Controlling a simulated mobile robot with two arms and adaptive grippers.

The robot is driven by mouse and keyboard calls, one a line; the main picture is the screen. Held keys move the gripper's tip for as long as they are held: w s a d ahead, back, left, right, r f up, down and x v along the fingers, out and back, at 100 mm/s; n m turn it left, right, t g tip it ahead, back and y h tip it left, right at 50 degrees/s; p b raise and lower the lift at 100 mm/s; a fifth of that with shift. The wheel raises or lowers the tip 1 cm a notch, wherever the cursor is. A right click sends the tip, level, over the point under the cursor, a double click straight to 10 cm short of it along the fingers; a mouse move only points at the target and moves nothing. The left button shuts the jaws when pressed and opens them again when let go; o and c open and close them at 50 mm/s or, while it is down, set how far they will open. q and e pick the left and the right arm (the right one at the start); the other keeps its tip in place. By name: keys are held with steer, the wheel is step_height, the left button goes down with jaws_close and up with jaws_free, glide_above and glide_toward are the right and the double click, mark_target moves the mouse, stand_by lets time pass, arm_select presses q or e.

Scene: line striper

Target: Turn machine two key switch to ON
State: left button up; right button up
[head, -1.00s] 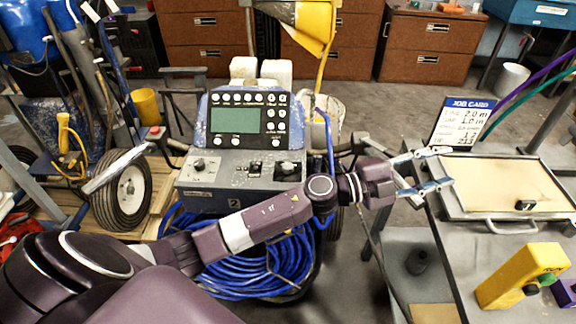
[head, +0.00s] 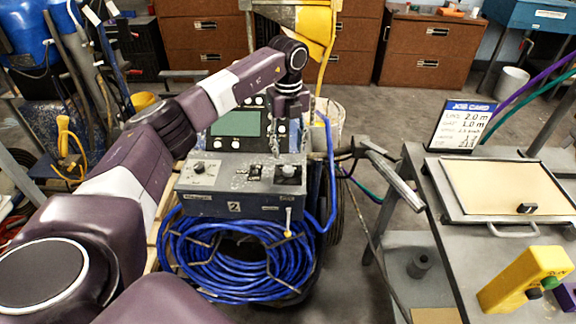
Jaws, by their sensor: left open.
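Machine two (head: 209,205) has a blue frame, a grey lower panel and the number 2 on its front. A display (head: 235,124) sits above the panel. The lower panel carries a left knob (head: 199,168), small middle switches (head: 254,172) and a dark right knob (head: 288,171). A small pale lever or key-like piece (head: 288,222) hangs at the front's right; I cannot tell which control is the key switch or its setting. My left gripper (head: 289,148) points down, open and empty, above the right knob, its fingers covering part of the display. My right gripper is out of view.
A blue hose coil (head: 245,262) hangs below the panel. A grey handle bar (head: 393,178) juts out to the right. A grey bench at right holds a tan board (head: 508,186), a job card (head: 463,125) and a yellow block (head: 524,277). Drawers (head: 430,48) stand behind.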

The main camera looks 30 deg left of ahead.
mark_target(288, 168)
arm_select(q)
step_height(288, 168, down, 8)
steer(key=shift+r+p, duration=0.25)
steer(key=shift+p, duration=0.15)
jaws_close()
steer(key=shift+m, duration=0.3)
steer(key=m, duration=0.5)
steer(key=shift+m, duration=0.3)
steer(key=m+b, duration=0.1)
steer(key=m, duration=0.4)
steer(key=shift+m, duration=0.3)
stand_by(0.4)
